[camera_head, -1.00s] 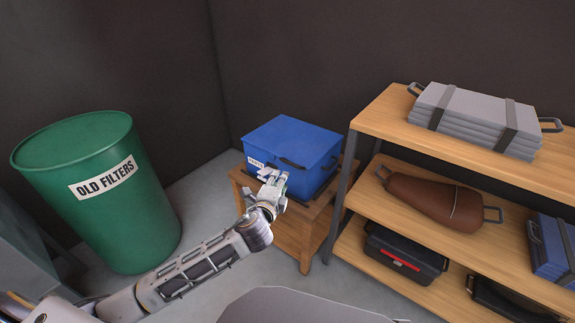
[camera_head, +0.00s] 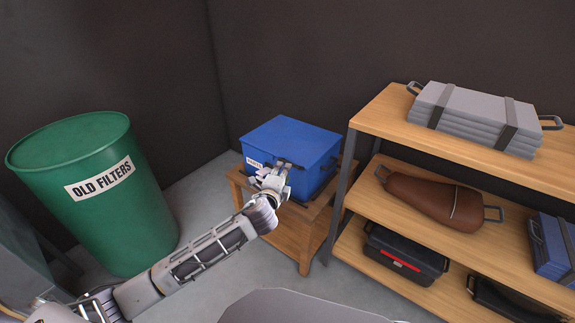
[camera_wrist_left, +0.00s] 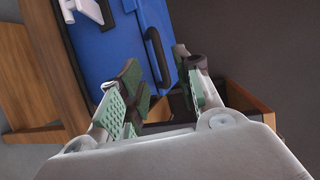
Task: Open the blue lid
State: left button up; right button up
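The blue box (camera_head: 315,172) sits on a small wooden stand, and its blue lid (camera_head: 296,138) lies shut on top. A dark handle shows at its front, and also in the left wrist view (camera_wrist_left: 157,52). My left gripper (camera_head: 270,176) is at the front of the box, just below the lid's front edge, and covers part of the front. In the left wrist view its green-padded fingers (camera_wrist_left: 165,88) are spread apart, with the dark handle close ahead of the gap. I cannot tell whether they touch it. My right gripper is not in view.
The wooden stand (camera_head: 296,240) is close to a shelf unit (camera_head: 385,118) on the right that holds cases and a brown bag (camera_head: 435,200). A green drum (camera_head: 125,215) stands at the left. Dark walls are behind; some floor is clear between drum and stand.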

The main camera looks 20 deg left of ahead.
aim_at(287, 162)
pick_arm(q)
jog(key=w, duration=0.2)
jog(key=w+f+b, duration=0.1)
jog(key=w, duration=0.2)
jog(key=w+b, duration=0.1)
jog(key=w, duration=0.2)
jog(key=shift+a+f, duration=0.2)
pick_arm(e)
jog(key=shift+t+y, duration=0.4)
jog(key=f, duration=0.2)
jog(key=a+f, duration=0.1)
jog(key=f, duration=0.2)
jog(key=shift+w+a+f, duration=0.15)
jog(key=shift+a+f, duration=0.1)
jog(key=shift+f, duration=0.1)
pick_arm(q)
jog(key=shift+c, duration=0.4)
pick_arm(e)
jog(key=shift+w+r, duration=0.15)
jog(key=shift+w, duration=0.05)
pick_arm(q)
grip_shut()
